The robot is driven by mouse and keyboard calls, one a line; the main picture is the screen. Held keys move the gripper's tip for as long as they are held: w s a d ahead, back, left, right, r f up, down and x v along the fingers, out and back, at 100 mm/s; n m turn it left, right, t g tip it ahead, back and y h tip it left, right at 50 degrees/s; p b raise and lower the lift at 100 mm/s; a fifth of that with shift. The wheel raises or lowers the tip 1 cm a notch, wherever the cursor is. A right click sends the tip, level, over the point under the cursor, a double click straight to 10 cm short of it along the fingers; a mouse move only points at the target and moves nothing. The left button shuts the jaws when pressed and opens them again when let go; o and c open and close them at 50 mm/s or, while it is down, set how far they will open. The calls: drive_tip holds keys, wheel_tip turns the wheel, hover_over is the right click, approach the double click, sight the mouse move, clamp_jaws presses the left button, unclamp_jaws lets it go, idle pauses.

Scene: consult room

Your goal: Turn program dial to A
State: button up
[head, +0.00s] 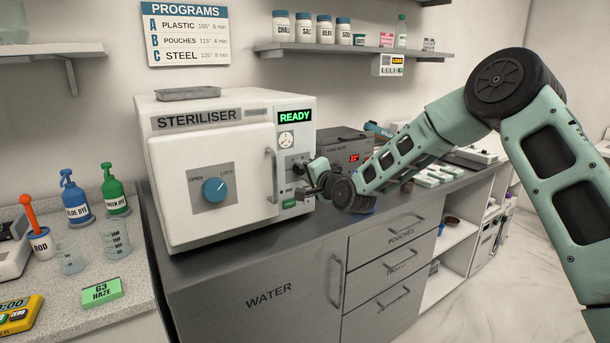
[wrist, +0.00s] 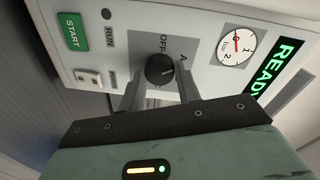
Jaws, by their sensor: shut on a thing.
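The white steriliser (head: 205,140) stands on the counter, its green display reading READY (head: 295,116). My gripper (head: 308,182) is at the control panel on the right of its front. In the wrist view, my gripper (wrist: 159,85) has one finger on each side of the black program dial (wrist: 160,69) and is shut on it. The letters OFF (wrist: 164,44) and the letter A (wrist: 182,58) show beside the dial. Other marks are partly hidden by the fingers. A small pale mark shows on the dial, but its exact setting is hard to tell.
In the wrist view, a round gauge (wrist: 236,45) and the green START button (wrist: 73,31) flank the dial. The door handle (head: 272,175) and blue lock knob (head: 213,190) are to the left. A grey unit (head: 345,148) stands close behind my gripper.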

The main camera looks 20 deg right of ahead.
idle(0.4)
drive_tip(key=o, duration=1)
drive_tip(key=b+v, duration=0.3)
drive_tip(key=v, duration=1.4)
drive_tip(key=shift+s+d, duration=0.1)
drive_tip(key=shift+s, duration=0.1)
